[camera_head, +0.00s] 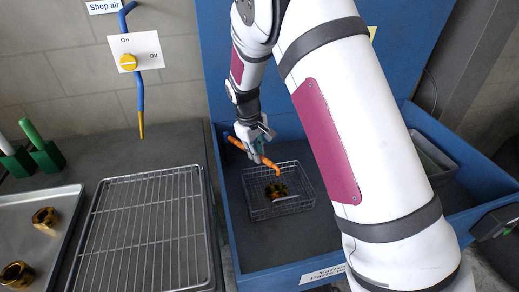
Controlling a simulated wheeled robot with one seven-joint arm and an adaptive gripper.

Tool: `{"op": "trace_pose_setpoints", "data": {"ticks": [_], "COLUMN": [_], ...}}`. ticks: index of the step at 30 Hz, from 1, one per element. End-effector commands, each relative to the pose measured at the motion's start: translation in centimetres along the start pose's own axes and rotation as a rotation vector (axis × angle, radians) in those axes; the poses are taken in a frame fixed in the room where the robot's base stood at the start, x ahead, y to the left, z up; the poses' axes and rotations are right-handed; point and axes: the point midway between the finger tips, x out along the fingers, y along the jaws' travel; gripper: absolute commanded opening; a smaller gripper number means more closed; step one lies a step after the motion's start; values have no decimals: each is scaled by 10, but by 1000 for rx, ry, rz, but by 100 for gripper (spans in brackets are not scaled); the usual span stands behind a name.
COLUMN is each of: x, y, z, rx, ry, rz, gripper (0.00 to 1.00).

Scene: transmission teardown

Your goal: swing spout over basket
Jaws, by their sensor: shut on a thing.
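The orange spout (270,162) shows as a short bent tube at the back left of the blue parts washer. My gripper (258,147) is shut on the spout, partly hiding it. One end of the spout sticks out to the upper left of the jaws; the curved tip points to the lower right, at the rear edge of the wire basket in the picture. The wire basket (297,203) sits on the dark floor of the washer, with a brass-coloured part (276,191) inside.
The blue washer (228,235) has raised walls. A wire rack (140,245) stands to its left, with a metal tray (62,195) holding brass parts beyond. My arm hides much of the washer's right side.

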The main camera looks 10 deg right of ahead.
Motion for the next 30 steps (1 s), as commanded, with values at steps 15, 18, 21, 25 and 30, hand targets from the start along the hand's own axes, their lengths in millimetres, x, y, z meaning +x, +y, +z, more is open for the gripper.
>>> {"op": "trace_pose_setpoints", "data": {"ticks": [15,18,21,25,30], "x": [0,0,0,-2,-21], "y": [0,0,0,0,0], "z": [-1,0,0,-1,-2], "rx": [5,5,5,5,4], "ry": [1,0,0,1,4], "rz": [1,0,0,0,1], "gripper": [36,36,36,36,36]}}
